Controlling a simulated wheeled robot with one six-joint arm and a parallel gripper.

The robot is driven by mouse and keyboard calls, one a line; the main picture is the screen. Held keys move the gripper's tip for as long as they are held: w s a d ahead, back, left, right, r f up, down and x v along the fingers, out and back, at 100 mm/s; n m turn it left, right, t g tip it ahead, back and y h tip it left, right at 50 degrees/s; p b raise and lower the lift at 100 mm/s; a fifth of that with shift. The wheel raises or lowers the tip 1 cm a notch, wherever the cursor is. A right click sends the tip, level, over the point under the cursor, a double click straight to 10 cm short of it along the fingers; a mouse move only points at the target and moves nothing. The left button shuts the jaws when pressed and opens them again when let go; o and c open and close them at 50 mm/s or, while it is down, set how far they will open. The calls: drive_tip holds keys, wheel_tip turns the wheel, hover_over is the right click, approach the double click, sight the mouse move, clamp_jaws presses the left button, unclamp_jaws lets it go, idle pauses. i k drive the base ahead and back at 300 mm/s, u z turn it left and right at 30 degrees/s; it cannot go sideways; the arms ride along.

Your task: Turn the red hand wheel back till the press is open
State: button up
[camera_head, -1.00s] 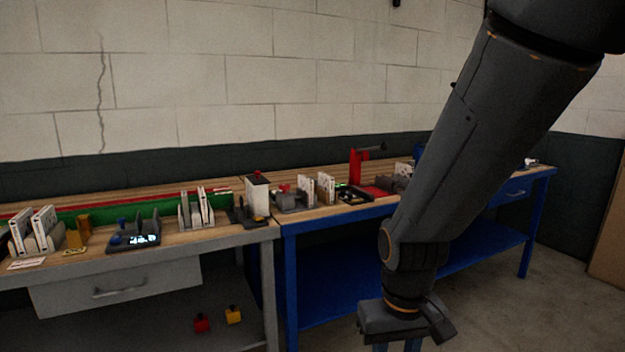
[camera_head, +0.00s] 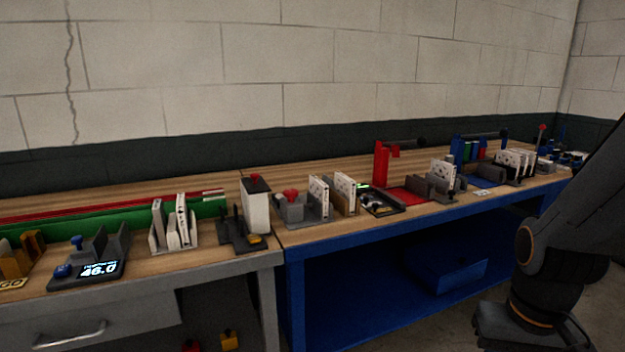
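A small red wheel-like knob (camera_head: 291,194) sits on top of a low grey fixture (camera_head: 296,211) near the left end of the blue bench; it looks like the hand wheel on its press. It is too small to tell how far the press is open. A second red knob tops a white block with a black cap (camera_head: 256,205), just left of it. My gripper (camera_head: 532,338) hangs at the lower right, in front of the blue bench and far from the red wheel. Its fingers are cut off by the bottom edge, and nothing is seen in it.
White boxed filters (camera_head: 320,198) stand right of the grey fixture. A red upright stand (camera_head: 382,165) and a black tray (camera_head: 380,205) are further right. A grey bench (camera_head: 150,268) with a lit display (camera_head: 100,269) adjoins on the left. The blue lower shelf holds a blue box.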

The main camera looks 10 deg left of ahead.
sight(291, 193)
drive_tip(key=u, duration=0.2)
drive_tip(key=i, duration=0.6)
drive_tip(key=u, duration=0.95)
drive_tip(key=i, duration=0.5)
drive_tip(key=u, duration=0.6)
